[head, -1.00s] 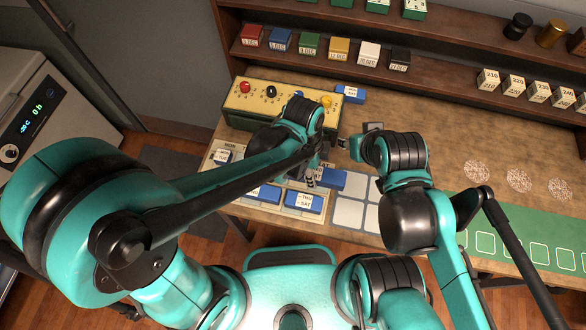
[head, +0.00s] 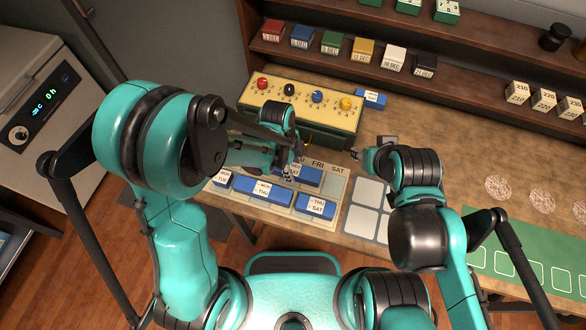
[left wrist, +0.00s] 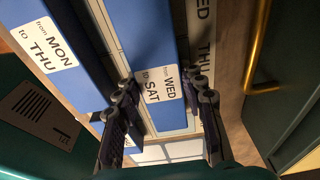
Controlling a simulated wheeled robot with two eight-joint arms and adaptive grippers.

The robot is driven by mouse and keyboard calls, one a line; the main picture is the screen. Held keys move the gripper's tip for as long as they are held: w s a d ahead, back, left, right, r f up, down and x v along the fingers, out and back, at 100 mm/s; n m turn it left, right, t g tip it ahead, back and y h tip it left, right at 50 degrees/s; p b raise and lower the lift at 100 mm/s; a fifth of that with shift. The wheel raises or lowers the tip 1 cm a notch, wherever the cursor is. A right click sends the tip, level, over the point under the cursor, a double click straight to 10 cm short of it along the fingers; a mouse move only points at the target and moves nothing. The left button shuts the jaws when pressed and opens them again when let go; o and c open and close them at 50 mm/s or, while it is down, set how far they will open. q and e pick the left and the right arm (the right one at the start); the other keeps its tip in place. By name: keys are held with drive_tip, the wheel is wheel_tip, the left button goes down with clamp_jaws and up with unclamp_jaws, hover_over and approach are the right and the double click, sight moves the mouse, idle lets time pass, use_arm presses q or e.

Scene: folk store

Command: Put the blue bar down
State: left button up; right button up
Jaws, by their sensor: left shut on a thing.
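The blue bar (left wrist: 155,50) bears a white label reading "from WED to SAT". My left gripper (left wrist: 165,105) is shut on it, one finger on each long side. In the head view the bar (head: 311,178) is over the upper row of the day chart (head: 341,186), below the FRI and SAT headings, partly hidden by the gripper. I cannot tell whether it touches the chart. The MON to THU bar (left wrist: 68,80) lies parallel beside it. My right gripper (head: 371,153) hangs right of the chart; its finger opening is unclear.
A THU–SAT bar (head: 316,206) and a smaller blue bar (head: 222,178) lie on the chart. A yellow box with coloured knobs (head: 300,108) stands directly behind. Another blue bar (head: 371,98) lies behind right. A pale grid pad (head: 368,191) lies right of the chart.

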use_arm(q)
drive_tip(key=shift+r, duration=0.1)
drive_tip(key=shift+s, duration=0.1)
drive_tip(key=shift+f, duration=0.25)
drive_tip(key=o, duration=1.3)
drive_tip(key=shift+r, duration=0.1)
drive_tip(key=shift+c, duration=0.2)
drive_tip(key=shift+r, duration=0.1)
